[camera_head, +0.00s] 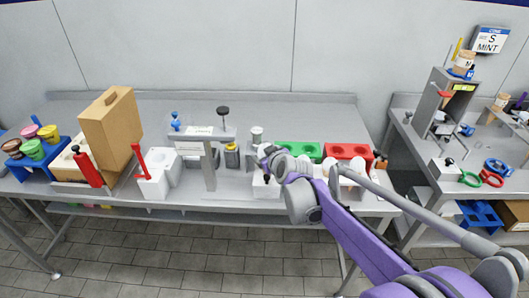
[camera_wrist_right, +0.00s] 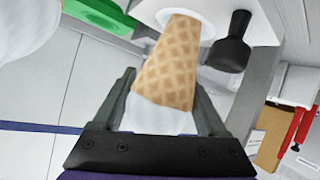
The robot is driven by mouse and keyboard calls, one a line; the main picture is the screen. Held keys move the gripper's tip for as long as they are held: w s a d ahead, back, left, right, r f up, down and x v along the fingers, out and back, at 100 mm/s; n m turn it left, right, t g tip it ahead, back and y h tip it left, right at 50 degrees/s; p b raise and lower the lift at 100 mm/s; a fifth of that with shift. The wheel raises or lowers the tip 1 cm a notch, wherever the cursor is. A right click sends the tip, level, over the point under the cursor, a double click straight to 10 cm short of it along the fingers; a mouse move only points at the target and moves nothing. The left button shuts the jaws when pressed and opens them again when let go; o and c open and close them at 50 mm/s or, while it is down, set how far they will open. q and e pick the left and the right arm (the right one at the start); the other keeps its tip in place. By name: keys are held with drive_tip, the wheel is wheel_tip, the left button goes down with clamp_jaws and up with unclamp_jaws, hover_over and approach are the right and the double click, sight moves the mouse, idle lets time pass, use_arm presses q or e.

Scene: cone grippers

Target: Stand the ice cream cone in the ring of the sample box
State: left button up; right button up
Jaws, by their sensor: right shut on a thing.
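My right gripper (camera_wrist_right: 160,108) is shut on the ice cream cone (camera_wrist_right: 168,70), with a finger on each side of it. The cone has a tan waffle part and a white part (camera_wrist_right: 158,116) between the fingers near the palm. The waffle end points at the white sample box (camera_wrist_right: 262,28) and overlaps its round ring (camera_wrist_right: 205,24). I cannot tell whether the cone's end is inside the ring or in front of it. In the head view my right gripper (camera_head: 272,160) is over the white box (camera_head: 264,190), and the cone is hidden there. My left gripper is not in view.
A black knob (camera_wrist_right: 235,46) sits beside the ring. A green holder (camera_head: 299,149) and a red holder (camera_head: 347,151) stand behind my right arm. A grey stand (camera_head: 209,165) is to the left of the box.

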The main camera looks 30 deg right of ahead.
drive_tip(key=shift+f, duration=0.55)
drive_tip(key=o, duration=0.9)
drive_tip(key=v, duration=1.1)
drive_tip(key=shift+p, duration=0.3)
drive_tip(key=shift+f, duration=0.1)
